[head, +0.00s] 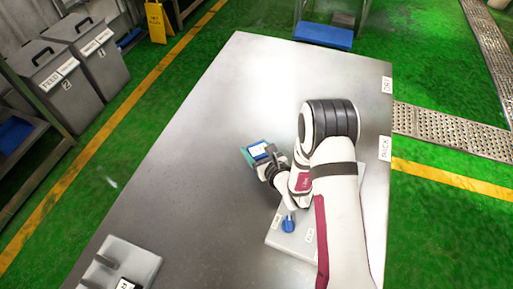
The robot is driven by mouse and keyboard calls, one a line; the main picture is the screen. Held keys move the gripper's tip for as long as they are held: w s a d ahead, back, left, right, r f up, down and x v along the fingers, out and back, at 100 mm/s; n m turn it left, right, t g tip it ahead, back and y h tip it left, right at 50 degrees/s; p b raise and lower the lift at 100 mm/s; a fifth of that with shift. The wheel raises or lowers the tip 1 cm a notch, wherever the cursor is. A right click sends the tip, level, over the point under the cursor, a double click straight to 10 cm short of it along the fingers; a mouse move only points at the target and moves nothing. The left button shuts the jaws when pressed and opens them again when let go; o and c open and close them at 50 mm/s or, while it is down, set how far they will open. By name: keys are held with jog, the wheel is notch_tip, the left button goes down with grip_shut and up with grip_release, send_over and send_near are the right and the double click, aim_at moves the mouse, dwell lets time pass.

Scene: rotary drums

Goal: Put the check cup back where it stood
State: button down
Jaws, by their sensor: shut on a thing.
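My gripper (265,165) is near the middle of the steel table and is shut on a small teal thing with a blue and white top, which I take to be the check cup (254,151). The gripper and wrist hide part of the cup's near side. I cannot tell whether the cup touches the table or is held just above it. No marked standing place for it is clear in this view.
A pale panel with a blue knob (288,224) and labels lies close to my arm. A grey slotted block (140,262) stands at the table's (215,120) lower left. The table left of the gripper is clear. Grey bins (55,85) stand on the floor beyond.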

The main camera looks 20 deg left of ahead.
grip_release()
jog(key=shift+f, duration=0.15)
jog(key=shift+r, duration=0.2)
jog(key=v, duration=1.2)
